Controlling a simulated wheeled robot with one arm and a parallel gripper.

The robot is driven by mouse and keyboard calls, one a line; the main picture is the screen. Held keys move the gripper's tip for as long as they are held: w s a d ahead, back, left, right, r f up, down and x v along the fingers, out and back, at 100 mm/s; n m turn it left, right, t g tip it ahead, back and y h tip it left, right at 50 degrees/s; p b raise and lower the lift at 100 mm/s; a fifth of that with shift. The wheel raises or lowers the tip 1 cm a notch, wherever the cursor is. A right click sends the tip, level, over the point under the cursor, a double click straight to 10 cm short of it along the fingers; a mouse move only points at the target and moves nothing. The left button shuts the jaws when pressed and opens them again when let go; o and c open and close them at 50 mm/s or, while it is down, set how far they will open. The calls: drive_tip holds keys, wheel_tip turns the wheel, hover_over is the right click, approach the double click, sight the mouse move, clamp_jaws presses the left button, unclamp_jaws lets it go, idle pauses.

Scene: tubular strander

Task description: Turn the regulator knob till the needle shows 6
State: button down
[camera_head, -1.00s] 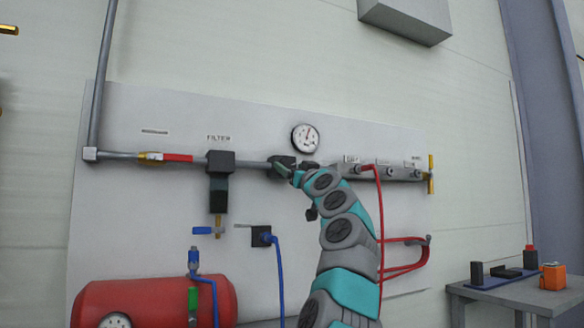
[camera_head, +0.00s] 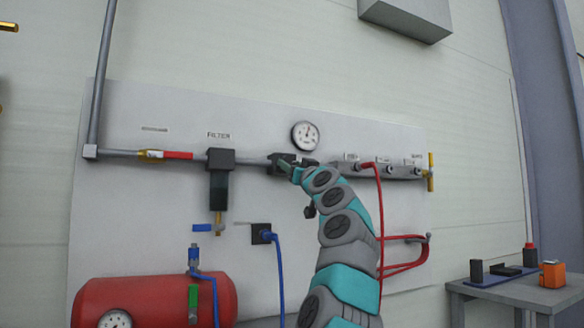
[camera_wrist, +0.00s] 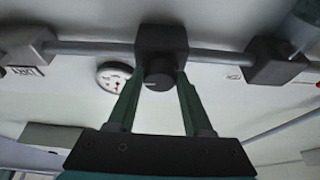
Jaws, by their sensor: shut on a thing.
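The regulator (camera_wrist: 161,40) is a dark block on the grey pipe, with a round dark knob (camera_wrist: 158,75) facing me in the wrist view. My gripper (camera_wrist: 158,80) has its two green fingers on either side of the knob and is shut on it. In the head view my gripper (camera_head: 290,168) is at the regulator block (camera_head: 278,160), and the knob is hidden there. The pressure gauge (camera_head: 305,135) is a white round dial above and right of the regulator. Its needle points up, slightly right; the numbers are too small to read.
The filter (camera_head: 219,180) hangs from the pipe left of the regulator. A manifold (camera_head: 400,171) with red hoses is on the right. A red tank (camera_head: 160,300) stands below left, and a small table (camera_head: 520,292) stands at lower right.

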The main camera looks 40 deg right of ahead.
drive_tip(key=shift+m, duration=0.4)
drive_tip(key=shift+c, duration=1.6)
unclamp_jaws()
drive_tip(key=b+v, duration=0.5)
drive_tip(key=v, duration=0.2)
drive_tip(key=shift+s+a+h, duration=0.15)
drive_tip(key=shift+s+h, duration=0.2)
drive_tip(key=shift+h, duration=0.05)
drive_tip(key=shift+f, duration=0.15)
idle(1.3)
